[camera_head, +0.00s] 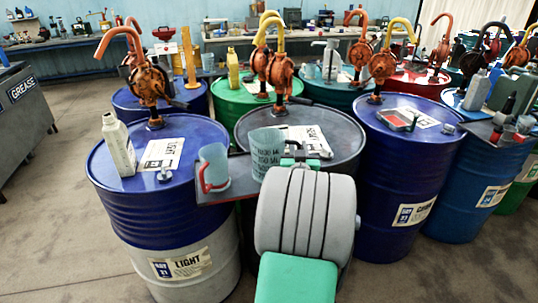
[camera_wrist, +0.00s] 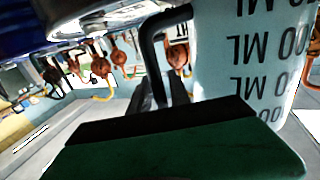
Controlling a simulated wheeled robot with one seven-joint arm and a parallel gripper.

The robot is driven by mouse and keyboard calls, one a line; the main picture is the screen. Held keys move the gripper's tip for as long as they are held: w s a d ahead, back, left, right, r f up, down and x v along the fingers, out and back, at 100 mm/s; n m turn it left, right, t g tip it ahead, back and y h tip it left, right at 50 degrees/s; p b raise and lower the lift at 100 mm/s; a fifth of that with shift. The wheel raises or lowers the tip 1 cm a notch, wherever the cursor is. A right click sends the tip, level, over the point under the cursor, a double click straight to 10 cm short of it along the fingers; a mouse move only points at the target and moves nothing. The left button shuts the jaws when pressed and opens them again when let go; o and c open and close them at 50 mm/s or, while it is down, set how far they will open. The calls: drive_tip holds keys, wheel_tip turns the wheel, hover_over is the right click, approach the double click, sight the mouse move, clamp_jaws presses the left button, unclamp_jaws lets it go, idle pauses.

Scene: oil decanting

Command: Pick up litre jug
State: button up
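A pale blue translucent jug (camera_head: 265,151) with dark millilitre markings stands on the dark shelf between the drums in the head view. In the wrist view this jug (camera_wrist: 245,60) fills the upper right, its print inverted, with a black handle (camera_wrist: 148,40) on its left. My gripper (camera_head: 300,161) is just right of the jug in the head view, mostly behind my grey wrist. One green finger with a black pad crosses the lower wrist view, close to the jug and handle. The other finger and any contact cannot be made out.
A second jug (camera_head: 214,167) with a red handle stands left on the same shelf (camera_head: 238,184). A white bottle (camera_head: 118,145) stands on the blue drum (camera_head: 150,205). Drums with upright hand pumps crowd around. Open floor lies at the left.

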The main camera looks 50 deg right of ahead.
clamp_jaws()
idle(1.4)
